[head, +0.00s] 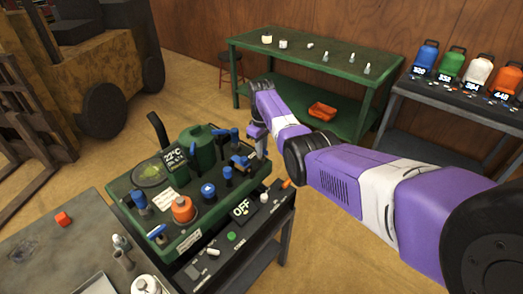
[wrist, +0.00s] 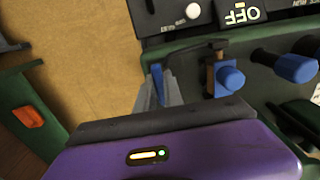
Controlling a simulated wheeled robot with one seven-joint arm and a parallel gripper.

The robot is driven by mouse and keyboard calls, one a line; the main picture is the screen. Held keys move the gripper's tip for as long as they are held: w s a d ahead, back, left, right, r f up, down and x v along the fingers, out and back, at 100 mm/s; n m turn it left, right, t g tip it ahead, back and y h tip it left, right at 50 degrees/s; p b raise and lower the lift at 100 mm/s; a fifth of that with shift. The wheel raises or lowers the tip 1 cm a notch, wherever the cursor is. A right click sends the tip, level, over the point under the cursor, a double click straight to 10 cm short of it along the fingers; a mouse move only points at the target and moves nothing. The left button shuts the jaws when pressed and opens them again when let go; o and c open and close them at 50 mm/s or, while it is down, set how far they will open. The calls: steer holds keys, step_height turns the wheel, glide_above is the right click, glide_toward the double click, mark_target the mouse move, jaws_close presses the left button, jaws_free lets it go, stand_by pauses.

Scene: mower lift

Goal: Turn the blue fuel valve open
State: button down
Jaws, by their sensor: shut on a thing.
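The green mower unit (head: 200,238) stands on a dark cart in the head view, with several blue knobs and levers on its top. My gripper (head: 260,147) reaches down at its right rear corner. In the wrist view, my gripper (wrist: 161,96) is shut on a narrow blue handle (wrist: 157,80), which I take to be the fuel valve. The handle stands between the grey fingers at the unit's edge. Its lower part and its exact turn are hidden by the fingers. A separate blue knob (wrist: 231,78) on a copper-brown fitting sits beside it, apart from the fingers.
The dark panel reads OFF (head: 241,208). An orange cap (head: 183,208) and other blue levers crowd the top. A green bench (head: 318,50) with an orange tray (head: 322,111) stands behind. A grey table (head: 40,250) is at the front left. Floor right of the unit is clear.

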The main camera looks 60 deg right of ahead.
steer(key=c, duration=1.5)
jaws_free()
steer(key=shift+o, duration=0.2)
steer(key=shift+r+b, duration=0.3)
steer(key=shift+r, duration=3.65)
